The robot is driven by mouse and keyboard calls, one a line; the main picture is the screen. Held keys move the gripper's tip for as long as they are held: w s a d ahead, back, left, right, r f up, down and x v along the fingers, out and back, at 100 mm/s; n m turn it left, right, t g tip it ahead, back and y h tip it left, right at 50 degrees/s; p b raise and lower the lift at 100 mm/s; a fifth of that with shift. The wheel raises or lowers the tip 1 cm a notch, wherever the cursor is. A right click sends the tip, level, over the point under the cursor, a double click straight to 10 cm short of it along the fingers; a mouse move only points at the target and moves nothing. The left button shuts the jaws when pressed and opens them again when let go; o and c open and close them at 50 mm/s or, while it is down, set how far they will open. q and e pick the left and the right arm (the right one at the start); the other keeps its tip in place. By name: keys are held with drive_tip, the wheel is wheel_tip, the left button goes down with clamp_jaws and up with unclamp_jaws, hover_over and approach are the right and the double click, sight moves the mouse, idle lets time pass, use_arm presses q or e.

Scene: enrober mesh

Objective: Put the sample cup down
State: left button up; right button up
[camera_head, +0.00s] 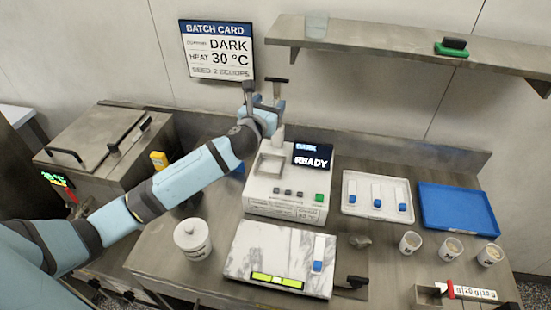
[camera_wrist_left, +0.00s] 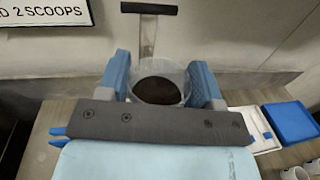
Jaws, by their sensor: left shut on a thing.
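My left gripper (camera_head: 266,112) is raised at the back of the bench, above and behind the white machine (camera_head: 285,208). In the left wrist view its two blue fingers are shut on the sides of a clear cup (camera_wrist_left: 160,82), which is the sample cup. The cup looks upright and has dark brown content in it. In the head view the gripper hides most or all of the cup. What lies under the cup is hidden. My right gripper is not in view.
The machine's screen (camera_head: 312,156) reads DARK and READY. A T-shaped handle (camera_wrist_left: 148,9) stands just beyond the cup. A shelf (camera_head: 400,44) hangs above.

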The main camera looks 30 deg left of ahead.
use_arm(q)
drive_tip(key=shift+f+b, duration=1.4)
drive_tip(key=shift+f, duration=7.25)
drive_tip(key=shift+s+f+b, duration=0.15)
drive_tip(key=shift+f+b, duration=0.45)
drive_tip(key=o, duration=0.9)
drive_tip(key=shift+d+f, duration=0.1)
drive_tip(key=shift+f, duration=0.05)
drive_tip(key=shift+o, duration=0.2)
drive_tip(key=shift+s+f, duration=0.1)
